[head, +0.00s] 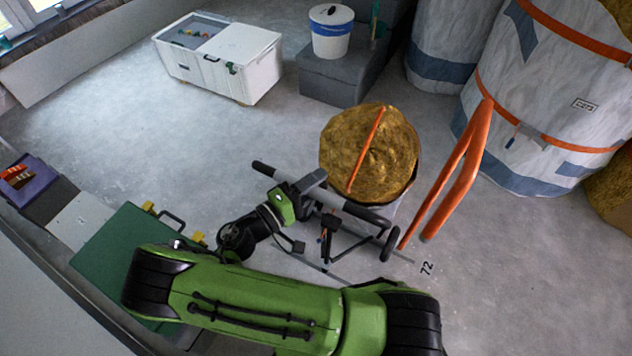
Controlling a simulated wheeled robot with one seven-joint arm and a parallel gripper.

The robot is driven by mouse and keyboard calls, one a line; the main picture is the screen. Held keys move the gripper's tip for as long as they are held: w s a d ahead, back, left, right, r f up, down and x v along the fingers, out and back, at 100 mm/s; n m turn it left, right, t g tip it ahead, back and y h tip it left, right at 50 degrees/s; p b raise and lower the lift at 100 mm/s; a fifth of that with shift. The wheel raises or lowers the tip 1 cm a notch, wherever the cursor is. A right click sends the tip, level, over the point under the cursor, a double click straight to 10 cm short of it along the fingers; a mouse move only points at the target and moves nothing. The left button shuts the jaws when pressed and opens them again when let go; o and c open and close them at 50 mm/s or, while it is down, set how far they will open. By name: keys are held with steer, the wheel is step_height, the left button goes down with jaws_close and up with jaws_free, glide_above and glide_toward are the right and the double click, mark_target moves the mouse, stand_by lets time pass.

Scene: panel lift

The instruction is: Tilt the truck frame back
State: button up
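The truck frame (345,208) shows as a grey crossbar with black end grips. It runs slanting from upper left to lower right, with dark thin struts and a black wheel below its right end. My gripper (310,188) is over the middle of the crossbar, at the end of my green arm. Its body covers that part of the bar and its fingertips are hidden, so I cannot tell whether it is closed around the bar. A round golden-brown load (385,150) with an orange strap stands in a container just beyond the bar. The frame's lower part is mostly hidden.
Orange bars (455,185) rise right of the load. Large white wrapped sacks (540,115) with orange straps stand at the right. A white chest (222,62), a grey box (335,80) and a white bucket (331,32) are at the back. Floor at left centre is clear.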

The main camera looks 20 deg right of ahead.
steer(key=shift+o, duration=1.1)
steer(key=shift+f, duration=0.1)
steer(key=shift+a, duration=0.1)
steer(key=p+v, duration=0.1)
steer(key=v, duration=1.4)
steer(key=shift+s+a, duration=0.2)
steer(key=shift+a, duration=0.1)
steer(key=shift+w+p, duration=0.1)
steer(key=shift+p, duration=0.2)
